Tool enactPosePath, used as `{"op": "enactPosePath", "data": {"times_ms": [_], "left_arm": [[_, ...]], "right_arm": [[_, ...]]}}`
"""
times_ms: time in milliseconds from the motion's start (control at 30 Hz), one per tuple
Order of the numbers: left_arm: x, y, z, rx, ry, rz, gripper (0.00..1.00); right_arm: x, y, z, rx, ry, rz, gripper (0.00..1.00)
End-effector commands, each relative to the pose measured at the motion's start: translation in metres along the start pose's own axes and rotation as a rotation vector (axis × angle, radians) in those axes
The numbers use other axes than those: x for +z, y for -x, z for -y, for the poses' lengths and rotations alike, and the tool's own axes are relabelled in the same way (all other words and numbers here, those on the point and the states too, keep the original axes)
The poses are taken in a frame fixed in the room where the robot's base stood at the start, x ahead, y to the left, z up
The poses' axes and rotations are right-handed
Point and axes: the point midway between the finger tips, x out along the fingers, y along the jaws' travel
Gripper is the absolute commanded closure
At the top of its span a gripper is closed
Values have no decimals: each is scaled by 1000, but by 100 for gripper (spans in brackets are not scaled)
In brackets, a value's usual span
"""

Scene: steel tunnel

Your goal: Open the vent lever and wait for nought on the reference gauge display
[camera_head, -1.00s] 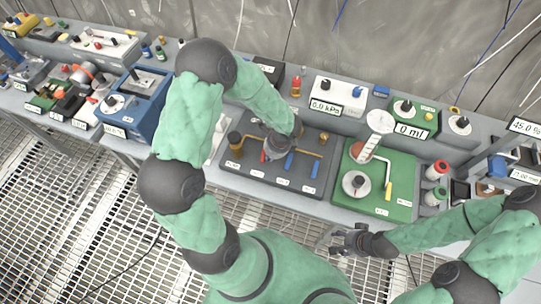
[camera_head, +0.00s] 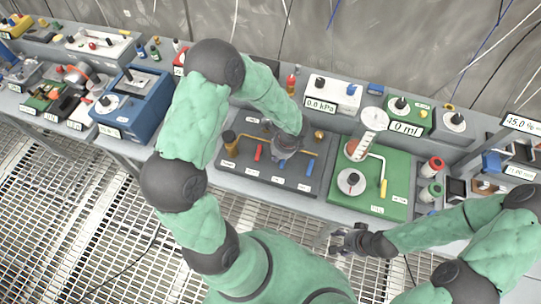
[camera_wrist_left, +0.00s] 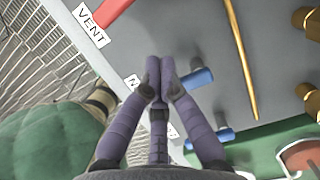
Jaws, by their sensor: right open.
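The red vent lever (camera_head: 258,152) stands crosswise to the brass pipe on the dark valve panel (camera_head: 236,170). Its red end (camera_wrist_left: 116,12) is beside the VENT label in the left wrist view. My left gripper (camera_wrist_left: 160,68) is shut with its fingertips together and nothing visible between them. It is right of the red lever, apart from it, near a blue lever (camera_wrist_left: 197,77). In the head view my left gripper (camera_head: 283,156) hides part of the panel. A white gauge box display (camera_head: 320,105) reads 0.0 kPa. My right gripper (camera_head: 347,240) is open and empty in front of the bench.
Another blue lever (camera_head: 310,168) stands at the panel's right. A green pump board (camera_head: 340,200) with a yellow-gripped handle is to the right. A blue box (camera_head: 135,108) stands to the left. A display behind the green board reads 0 ml.

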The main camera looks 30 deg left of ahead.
Motion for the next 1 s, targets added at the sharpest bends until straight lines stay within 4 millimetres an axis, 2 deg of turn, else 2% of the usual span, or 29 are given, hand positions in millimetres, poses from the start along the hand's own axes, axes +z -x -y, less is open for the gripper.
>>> {"op": "enactPosePath", "data": {"times_ms": [33,200,400,600,1000], "left_arm": [[1,15,2,-5,0,1,100],[2,52,3,-5,1,0,100],[2,84,4,-2,0,0,100],[2,98,4,0,0,0,100],[2,99,4,1,-1,1,100]], "right_arm": [[0,4,1,0,-1,0,46],[0,12,4,0,0,0,46],[1,18,6,0,0,0,46],[1,20,7,0,0,0,46],[1,20,7,0,0,0,46]]}}
